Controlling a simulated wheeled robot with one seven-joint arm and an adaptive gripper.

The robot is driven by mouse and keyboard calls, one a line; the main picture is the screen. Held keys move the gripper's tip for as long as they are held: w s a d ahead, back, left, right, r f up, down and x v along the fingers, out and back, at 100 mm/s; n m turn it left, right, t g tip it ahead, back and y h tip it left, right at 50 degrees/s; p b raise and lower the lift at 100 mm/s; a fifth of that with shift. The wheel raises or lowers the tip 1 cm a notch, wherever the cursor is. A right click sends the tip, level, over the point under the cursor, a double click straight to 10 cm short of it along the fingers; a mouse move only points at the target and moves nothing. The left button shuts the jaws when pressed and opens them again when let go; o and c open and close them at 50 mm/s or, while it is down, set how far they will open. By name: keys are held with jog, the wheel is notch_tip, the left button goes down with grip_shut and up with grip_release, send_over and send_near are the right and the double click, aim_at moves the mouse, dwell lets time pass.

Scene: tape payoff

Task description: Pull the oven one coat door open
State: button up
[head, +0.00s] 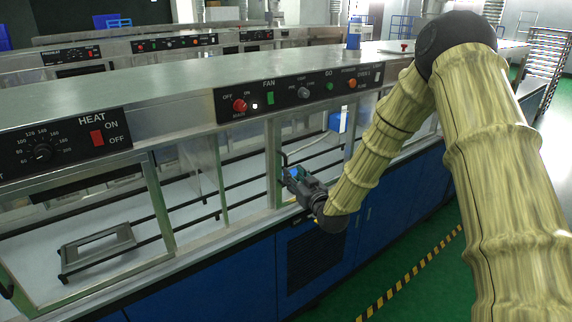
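A long metal machine with glass-panelled fronts crosses the view. The labels visible on its control strips read HEAT and FAN; I cannot read which panel is the oven one coat door. My gripper (293,175) is at the glazed front below the FAN strip, beside an upright metal frame post (273,165). Its fingers are small, dark and partly hidden by its own body. I cannot tell whether they touch a handle or are open or shut. The framed glass panel at left (160,205) appears closed, with a dark handle (6,290) at its lower left.
A FAN control strip (300,90) and a HEAT strip (65,142) line the machine's top edge. A metal stand (98,250) sits inside behind the left panel. Blue cabinets (235,285) are below. Green floor with a yellow-black stripe (410,275) lies at lower right.

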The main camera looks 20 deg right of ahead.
jog(key=shift+w+a+p, duration=0.2)
jog(key=shift+w+p, duration=0.2)
jog(key=shift+w, duration=0.75)
jog(key=shift+w+a+p, duration=0.15)
jog(key=shift+w+p, duration=0.25)
jog(key=shift+w, duration=0.8)
jog(key=shift+w+a+p, duration=0.2)
jog(key=shift+w+p, duration=0.2)
jog(key=shift+w, duration=0.75)
grip_shut()
